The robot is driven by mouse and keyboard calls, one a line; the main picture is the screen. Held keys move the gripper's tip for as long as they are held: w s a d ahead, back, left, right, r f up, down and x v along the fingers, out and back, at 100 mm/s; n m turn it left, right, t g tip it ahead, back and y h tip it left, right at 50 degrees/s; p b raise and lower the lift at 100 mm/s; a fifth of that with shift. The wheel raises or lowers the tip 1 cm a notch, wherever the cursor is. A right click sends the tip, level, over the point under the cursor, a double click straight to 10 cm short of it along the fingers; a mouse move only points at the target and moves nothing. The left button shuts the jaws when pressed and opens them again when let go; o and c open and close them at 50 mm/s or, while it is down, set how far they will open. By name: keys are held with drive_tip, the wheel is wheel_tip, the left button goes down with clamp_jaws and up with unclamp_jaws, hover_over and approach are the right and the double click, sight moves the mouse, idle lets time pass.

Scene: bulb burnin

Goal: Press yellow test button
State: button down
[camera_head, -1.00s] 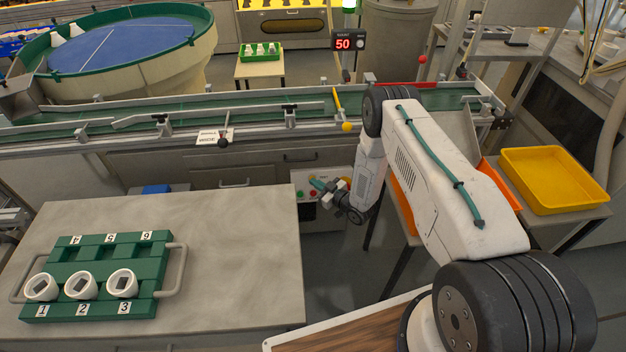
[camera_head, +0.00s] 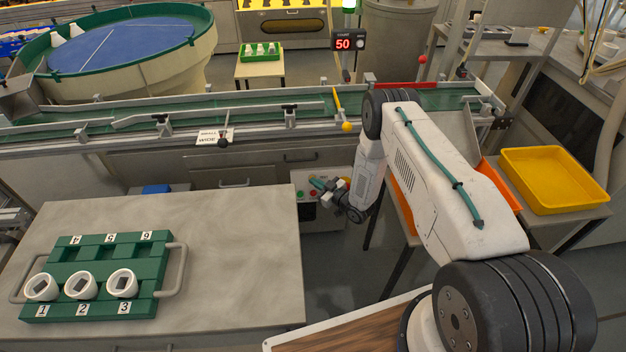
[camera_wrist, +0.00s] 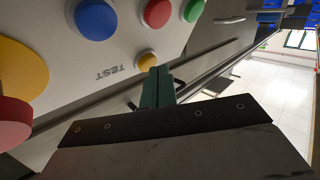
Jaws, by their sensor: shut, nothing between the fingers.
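The yellow test button (camera_wrist: 147,61) is a small round knob on a pale control panel (camera_wrist: 60,70), beside an upside-down TEST label (camera_wrist: 111,74). My gripper (camera_wrist: 159,70) has its teal fingers shut and empty, with the tips right beside the yellow button and partly overlapping its edge in the wrist view. I cannot tell whether they touch it. In the head view my gripper (camera_head: 316,183) is in front of the panel (camera_head: 300,177) below the conveyor, and it hides the yellow button there.
Blue (camera_wrist: 96,18), red (camera_wrist: 157,12) and green (camera_wrist: 192,9) buttons sit close by on the panel. A large red knob (camera_wrist: 12,122) on a yellow base (camera_wrist: 20,75) is at the left. A grey table (camera_head: 235,240) holds a green rack (camera_head: 100,250) with white pieces.

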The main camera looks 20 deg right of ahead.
drive_tip(key=shift+w+f, duration=0.15)
drive_tip(key=shift+w, duration=0.1)
drive_tip(key=shift+s, duration=0.1)
idle(0.5)
drive_tip(key=shift+s+a+r, duration=0.1)
drive_tip(key=shift+s+r, duration=0.3)
drive_tip(key=shift+s, duration=0.15)
drive_tip(key=s, duration=0.1)
drive_tip(key=s+r, duration=0.1)
drive_tip(key=s, duration=0.1)
drive_tip(key=s+a+r, duration=0.1)
drive_tip(key=shift+s+r, duration=0.15)
drive_tip(key=shift+r, duration=0.1)
idle(0.8)
